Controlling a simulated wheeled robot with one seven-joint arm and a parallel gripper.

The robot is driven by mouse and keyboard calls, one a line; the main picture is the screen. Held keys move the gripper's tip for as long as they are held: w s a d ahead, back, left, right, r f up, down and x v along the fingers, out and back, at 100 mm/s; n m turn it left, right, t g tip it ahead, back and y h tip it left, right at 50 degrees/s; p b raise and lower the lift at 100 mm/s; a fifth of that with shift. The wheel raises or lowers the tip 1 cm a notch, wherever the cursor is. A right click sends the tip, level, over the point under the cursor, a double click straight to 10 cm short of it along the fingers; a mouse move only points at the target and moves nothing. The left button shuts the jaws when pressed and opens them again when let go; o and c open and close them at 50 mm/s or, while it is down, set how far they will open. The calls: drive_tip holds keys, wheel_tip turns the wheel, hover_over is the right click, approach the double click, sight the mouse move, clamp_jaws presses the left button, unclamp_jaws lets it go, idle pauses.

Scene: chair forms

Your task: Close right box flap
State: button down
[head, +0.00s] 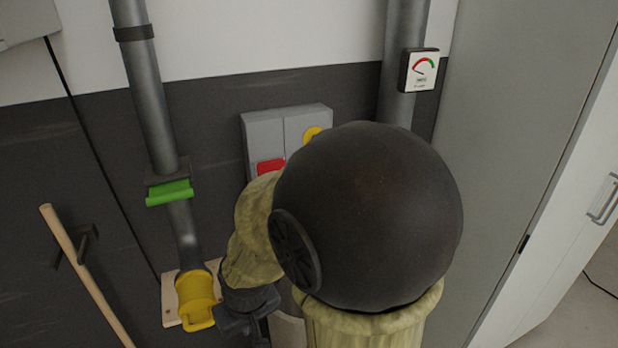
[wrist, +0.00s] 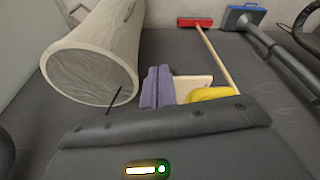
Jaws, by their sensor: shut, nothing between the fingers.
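A grey wall box (head: 262,129) with two panels side by side hangs on the dark wall in the head view. Its right panel (head: 301,127) carries a yellow round part, and a red part (head: 270,167) shows low on the left. My arm covers the lower right of the box, so I cannot tell how far the right flap stands open. The box cannot be made out in the wrist view. My gripper (wrist: 157,73) is shut and empty, its grey-purple fingers pointing toward a wooden plate. In the head view it is low, below the box and right of the yellow fitting.
A yellow fitting (head: 197,297) sits at the foot of a bent pipe with a green part (head: 169,192). A wooden pole (head: 85,275) leans at left. A gauge (head: 418,70) hangs upper right, beside a grey cabinet (head: 510,120). A pale cylinder (wrist: 110,50) fills the wrist view's left.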

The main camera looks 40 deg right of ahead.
drive_tip(key=shift+w, duration=0.35)
drive_tip(key=w+d+r+m+t+h+p, duration=0.1)
drive_tip(key=w+d+r+t+p, duration=0.15)
drive_tip(key=w+d+p, duration=0.4)
drive_tip(key=w+d+r+m+t+h+p, duration=0.1)
drive_tip(key=w+d+r+t, duration=0.2)
drive_tip(key=d, duration=0.7)
drive_tip(key=w+d+r+t+h+p, duration=0.1)
drive_tip(key=d+r+t+p, duration=0.4)
drive_tip(key=d, duration=0.9)
drive_tip(key=shift+d+r+m+p, duration=0.3)
drive_tip(key=shift+r+p, duration=0.4)
drive_tip(key=shift+w, duration=0.15)
